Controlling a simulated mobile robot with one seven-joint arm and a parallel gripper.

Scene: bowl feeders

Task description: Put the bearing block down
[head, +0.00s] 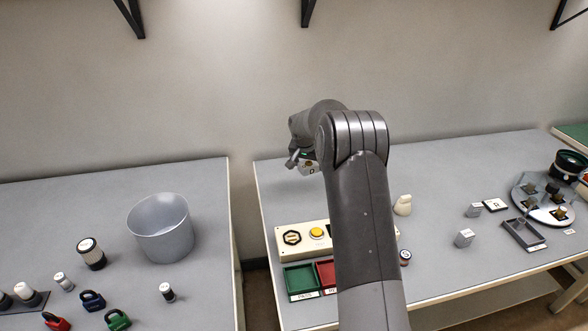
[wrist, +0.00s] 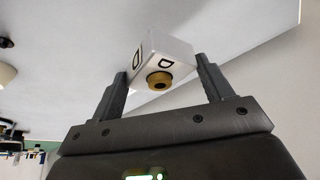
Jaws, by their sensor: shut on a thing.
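The bearing block (wrist: 165,52) is a silver block with a bronze bushing in one face and black D-like letters on its sides. My gripper (wrist: 160,72) is shut on it, one finger on each side, and the block sits tilted in the wrist view. In the head view my gripper (head: 300,160) and the block (head: 311,168) are at the back left of the right-hand table (head: 275,185). My arm partly hides them, and I cannot tell whether the block touches the table.
A yellow-button panel (head: 290,238) and green tray (head: 300,279) stand at the table's front left. Silver blocks (head: 465,238), a grey tray (head: 523,235) and a round fixture (head: 530,204) are at right. The table's back is mostly clear. A gap separates it from the left table (head: 60,215).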

